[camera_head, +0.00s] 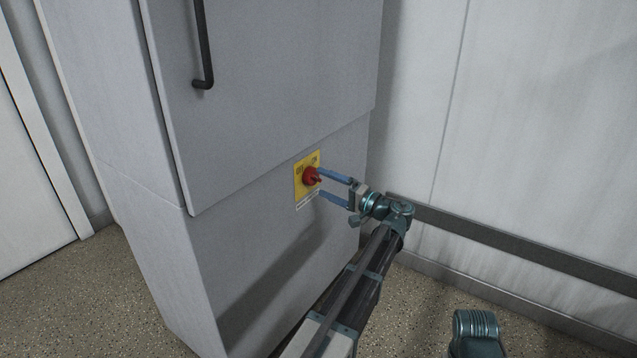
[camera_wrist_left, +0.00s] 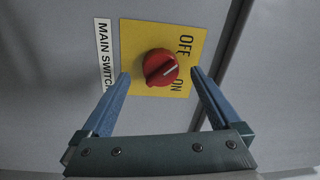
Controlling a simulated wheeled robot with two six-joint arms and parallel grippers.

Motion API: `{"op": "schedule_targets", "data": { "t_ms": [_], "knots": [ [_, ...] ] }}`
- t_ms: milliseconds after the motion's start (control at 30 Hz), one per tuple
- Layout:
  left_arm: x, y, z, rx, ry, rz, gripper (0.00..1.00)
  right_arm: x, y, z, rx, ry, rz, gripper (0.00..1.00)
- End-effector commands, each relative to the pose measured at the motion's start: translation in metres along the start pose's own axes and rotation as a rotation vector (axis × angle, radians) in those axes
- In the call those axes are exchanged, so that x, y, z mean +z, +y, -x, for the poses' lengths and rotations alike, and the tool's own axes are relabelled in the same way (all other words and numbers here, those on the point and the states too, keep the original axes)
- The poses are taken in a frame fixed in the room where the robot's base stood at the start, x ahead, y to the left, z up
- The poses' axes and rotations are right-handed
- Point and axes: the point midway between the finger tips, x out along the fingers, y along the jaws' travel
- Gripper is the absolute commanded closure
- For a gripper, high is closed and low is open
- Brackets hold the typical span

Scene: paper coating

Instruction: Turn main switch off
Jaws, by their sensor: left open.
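The main switch is a red rotary knob (camera_head: 310,176) on a yellow plate (camera_head: 301,191) low on the grey cabinet front. In the left wrist view the knob (camera_wrist_left: 151,67) carries a pale mark pointing right and slightly up, on the side where the words OFF and ON are printed. A white "MAIN SWITCH" label (camera_wrist_left: 104,60) runs beside the plate (camera_wrist_left: 135,35). My left gripper (camera_head: 320,181) is open in front of the switch, with its blue fingers on either side of the knob. I cannot tell whether they touch it. My right gripper is not in view.
The tall grey cabinet (camera_head: 270,100) has a black door handle (camera_head: 205,45) above the switch. A white wall (camera_head: 540,120) with a dark rail (camera_head: 500,240) stands at the right. Speckled floor (camera_head: 80,300) is clear at the lower left.

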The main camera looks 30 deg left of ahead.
Motion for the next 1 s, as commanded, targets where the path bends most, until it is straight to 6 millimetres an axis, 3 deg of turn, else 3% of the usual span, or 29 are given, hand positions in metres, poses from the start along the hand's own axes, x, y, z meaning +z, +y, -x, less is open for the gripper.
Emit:
{"op": "schedule_targets", "data": {
  "t_ms": [200, 500, 1000],
  "knots": [
    [0.000, 0.001, 0.051, 0.001, 0.004, 0.000, 0.03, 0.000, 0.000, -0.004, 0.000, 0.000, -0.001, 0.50],
    [0.000, 0.001, 0.096, 0.001, 0.002, 0.001, 0.03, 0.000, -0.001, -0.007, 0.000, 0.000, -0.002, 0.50],
    [0.000, 0.000, 0.105, 0.001, 0.000, 0.001, 0.03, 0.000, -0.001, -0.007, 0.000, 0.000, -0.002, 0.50]
  ]
}}
